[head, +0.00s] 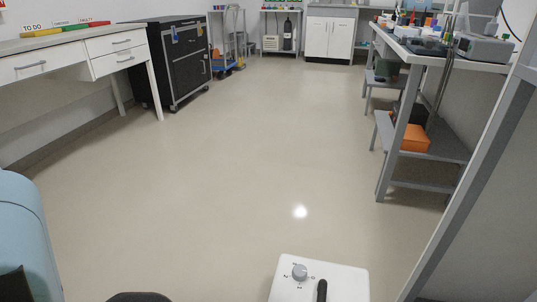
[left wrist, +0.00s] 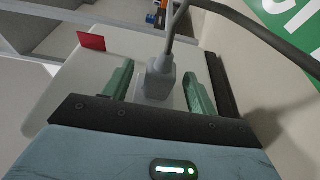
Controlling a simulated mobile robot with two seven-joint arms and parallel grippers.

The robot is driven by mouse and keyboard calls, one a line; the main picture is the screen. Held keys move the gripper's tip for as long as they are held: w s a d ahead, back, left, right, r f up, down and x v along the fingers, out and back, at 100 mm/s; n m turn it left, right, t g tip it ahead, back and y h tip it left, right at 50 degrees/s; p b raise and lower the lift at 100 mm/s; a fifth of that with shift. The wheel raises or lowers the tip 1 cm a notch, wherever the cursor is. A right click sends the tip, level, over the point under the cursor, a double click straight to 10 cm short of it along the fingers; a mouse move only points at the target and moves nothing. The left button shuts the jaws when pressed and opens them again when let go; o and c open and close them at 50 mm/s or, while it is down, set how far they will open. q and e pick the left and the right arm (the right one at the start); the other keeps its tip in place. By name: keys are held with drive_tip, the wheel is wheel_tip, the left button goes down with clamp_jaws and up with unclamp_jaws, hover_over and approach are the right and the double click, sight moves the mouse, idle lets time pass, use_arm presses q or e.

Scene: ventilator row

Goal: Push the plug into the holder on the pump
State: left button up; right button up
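In the left wrist view a grey plug (left wrist: 160,80) with a grey cable rising from its top stands between the two green fingers of my left gripper (left wrist: 158,88). The fingers are apart, with a narrow gap visible on each side of the plug. Behind and below the plug is a pale casing (left wrist: 138,42), which may be the pump. A pale piece around the plug's foot may be the holder; how deep the plug sits in it cannot be told. My left gripper does not show in the head view. My right gripper is in neither view.
A white device with a knob (head: 300,272) is at the bottom of the head view. A white desk (head: 75,58) and a black cart (head: 180,62) stand left, a cluttered bench (head: 400,57) right. The floor between is clear. A red tag (left wrist: 91,41) is beside the casing.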

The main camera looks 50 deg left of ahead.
use_arm(q)
drive_tip(key=shift+s, duration=0.15)
drive_tip(key=v, duration=0.7)
drive_tip(key=shift+s+a+p, duration=0.25)
drive_tip(key=shift+p, duration=0.1)
